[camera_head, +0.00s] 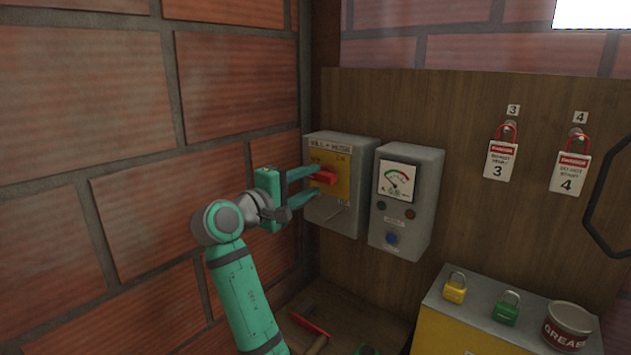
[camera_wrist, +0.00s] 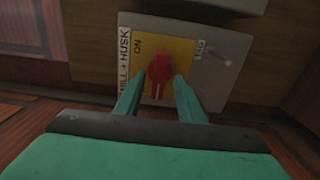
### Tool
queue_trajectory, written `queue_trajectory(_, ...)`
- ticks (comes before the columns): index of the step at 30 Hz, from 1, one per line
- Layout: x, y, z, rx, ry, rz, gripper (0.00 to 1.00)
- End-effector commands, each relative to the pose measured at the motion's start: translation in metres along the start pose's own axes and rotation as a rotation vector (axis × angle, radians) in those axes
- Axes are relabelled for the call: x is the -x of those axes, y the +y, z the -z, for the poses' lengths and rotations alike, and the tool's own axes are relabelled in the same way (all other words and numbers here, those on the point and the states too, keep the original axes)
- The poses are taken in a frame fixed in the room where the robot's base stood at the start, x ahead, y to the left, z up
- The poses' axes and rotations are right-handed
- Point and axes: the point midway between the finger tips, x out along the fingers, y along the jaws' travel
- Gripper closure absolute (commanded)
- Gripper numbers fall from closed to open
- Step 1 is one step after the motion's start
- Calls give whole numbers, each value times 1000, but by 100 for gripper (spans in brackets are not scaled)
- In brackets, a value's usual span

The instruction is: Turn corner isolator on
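The corner isolator (camera_head: 350,221) is a grey box on the wooden board beside the brick corner, with a yellow plate (camera_head: 341,163) and a red knob (camera_head: 325,176). Its label reads roughly "MILL + HUSK". In the wrist view the red knob (camera_wrist: 159,70) sits on the yellow plate (camera_wrist: 183,50), with "ON" printed near one corner. A pale line on the knob points toward the bottom of that picture. My gripper (camera_head: 315,180) is at the knob. Its fingers (camera_wrist: 158,80) are spread, one on each side of the knob; I cannot tell whether they touch it.
A grey meter box (camera_head: 408,204) with a dial and a blue button stands close right of the isolator. Danger tags (camera_head: 500,160) hang further right. Padlocks (camera_head: 455,288) and a grease tin (camera_head: 568,325) sit on a low box. A brick wall (camera_head: 100,150) is at left.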

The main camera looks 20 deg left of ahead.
Motion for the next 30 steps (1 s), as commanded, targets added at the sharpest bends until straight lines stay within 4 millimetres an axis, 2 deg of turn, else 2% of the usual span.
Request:
queue_trajectory(6,-17,0,-3,-1,-4,0,64)
queue_trajectory(14,-18,0,-2,-1,-3,0,64)
queue_trajectory(15,-18,0,-2,-1,-2,0,66)
queue_trajectory(19,-16,0,0,0,1,0,98)
queue_trajectory(20,-16,0,0,0,1,0,100)
queue_trajectory(22,-15,0,1,0,2,0,100)
queue_trajectory(23,-20,0,-9,-2,-2,0,100)
queue_trajectory(25,-15,0,-1,-3,3,0,100)
queue_trajectory(30,-12,-1,5,-27,8,3,100)
